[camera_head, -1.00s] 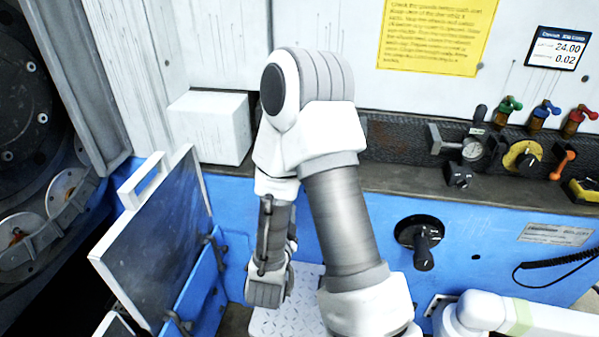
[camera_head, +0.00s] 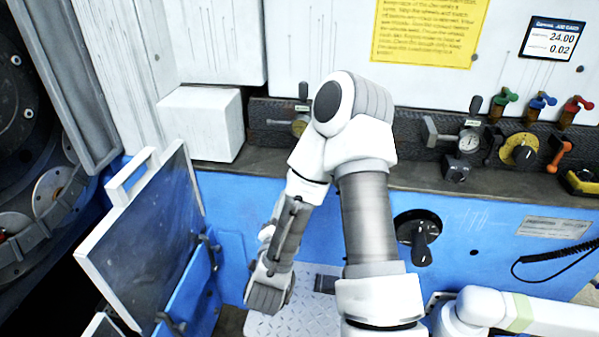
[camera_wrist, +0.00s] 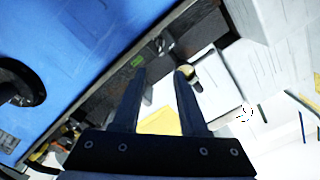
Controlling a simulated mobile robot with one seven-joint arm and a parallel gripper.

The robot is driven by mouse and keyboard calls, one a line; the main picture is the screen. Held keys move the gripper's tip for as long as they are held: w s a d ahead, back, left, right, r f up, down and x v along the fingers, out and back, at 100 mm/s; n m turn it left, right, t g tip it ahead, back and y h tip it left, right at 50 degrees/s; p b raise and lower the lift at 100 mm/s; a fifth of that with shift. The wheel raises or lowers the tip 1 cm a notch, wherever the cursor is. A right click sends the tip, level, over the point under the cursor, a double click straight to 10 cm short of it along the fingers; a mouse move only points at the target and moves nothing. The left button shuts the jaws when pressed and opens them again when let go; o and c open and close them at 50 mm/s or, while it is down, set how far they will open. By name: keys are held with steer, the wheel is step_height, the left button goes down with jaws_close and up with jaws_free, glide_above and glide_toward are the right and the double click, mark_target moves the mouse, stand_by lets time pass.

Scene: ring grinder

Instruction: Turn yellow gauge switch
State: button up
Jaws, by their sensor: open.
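A round yellow dial with a black knob (camera_head: 519,153) sits on the dark rail at the right in the head view. A small gauge with a brass-yellow face (camera_head: 299,125) and a lever is on the same rail, left of my arm. In the wrist view my gripper (camera_wrist: 161,76) is open, with nothing between its fingers. The dark rail (camera_wrist: 122,78) runs behind the fingers, with small fittings near the tips. A pale yellow round part (camera_wrist: 190,72) shows by the right fingertip; I cannot tell which one it is. My gripper's fingers cannot be made out in the head view.
A white box (camera_head: 203,124) and an open hinged panel (camera_head: 145,245) stand at the left.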

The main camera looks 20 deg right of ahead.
steer(key=b+x, duration=0.1)
steer(key=b, duration=0.3)
steer(key=b+x, duration=0.1)
steer(key=b, duration=0.3)
steer(key=shift+w+d+f, duration=0.2)
steer(key=shift+w+d, duration=0.05)
steer(key=shift+w+b, duration=0.1)
steer(key=shift+b, duration=0.85)
steer(key=p+x, duration=0.1)
steer(key=x, duration=0.5)
steer(key=p+x, duration=0.1)
steer(key=x, duration=0.4)
steer(key=shift+w+d+r, duration=0.2)
steer(key=shift+w+r, duration=0.05)
steer(key=shift+w, duration=0.05)
jaws_close()
